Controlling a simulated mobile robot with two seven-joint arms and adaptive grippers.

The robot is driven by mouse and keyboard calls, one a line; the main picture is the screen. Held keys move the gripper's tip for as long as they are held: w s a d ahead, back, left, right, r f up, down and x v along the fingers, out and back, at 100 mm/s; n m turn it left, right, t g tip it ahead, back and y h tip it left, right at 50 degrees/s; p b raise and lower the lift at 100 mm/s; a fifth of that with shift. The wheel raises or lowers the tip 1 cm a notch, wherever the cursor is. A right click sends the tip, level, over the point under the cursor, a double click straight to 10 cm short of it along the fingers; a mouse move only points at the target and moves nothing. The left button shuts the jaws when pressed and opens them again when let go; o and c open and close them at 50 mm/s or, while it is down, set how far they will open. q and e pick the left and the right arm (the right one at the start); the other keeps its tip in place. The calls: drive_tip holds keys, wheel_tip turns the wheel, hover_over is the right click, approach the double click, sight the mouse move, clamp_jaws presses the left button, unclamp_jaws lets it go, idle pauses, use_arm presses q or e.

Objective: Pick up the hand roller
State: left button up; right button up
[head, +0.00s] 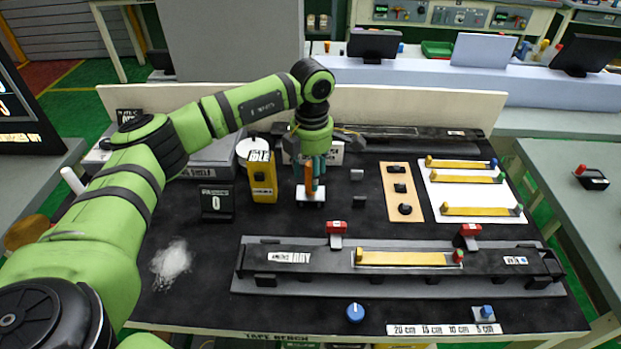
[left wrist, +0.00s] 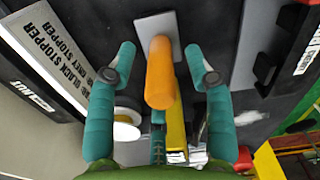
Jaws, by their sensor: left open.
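An orange upright handle, which I take to be the hand roller (head: 309,181), stands on a small pale plate (head: 311,197) on the black bench mat. In the left wrist view the orange handle (left wrist: 160,75) points up toward the camera, and the roller part itself cannot be made out. My left gripper (head: 313,183) is directly above and around it, pointing down. In the left wrist view its two teal fingers (left wrist: 160,55) are spread, one on each side of the handle, with gaps between. My right gripper is not in view.
A yellow box (head: 263,178) stands just left of the handle, with a black counter sign (head: 216,203) beyond. A tan board with black clips (head: 393,170) and a white board with yellow strips (head: 450,214) lie to the right. A long dark fixture (head: 310,268) lies in front.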

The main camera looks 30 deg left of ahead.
use_arm(q)
wheel_tip(320, 180, down, 2)
drive_tip(key=shift+w+f, duration=0.1)
drive_tip(key=shift+f, duration=0.1)
clamp_jaws()
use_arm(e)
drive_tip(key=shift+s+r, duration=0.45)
use_arm(q)
drive_tip(key=shift+r, duration=0.15)
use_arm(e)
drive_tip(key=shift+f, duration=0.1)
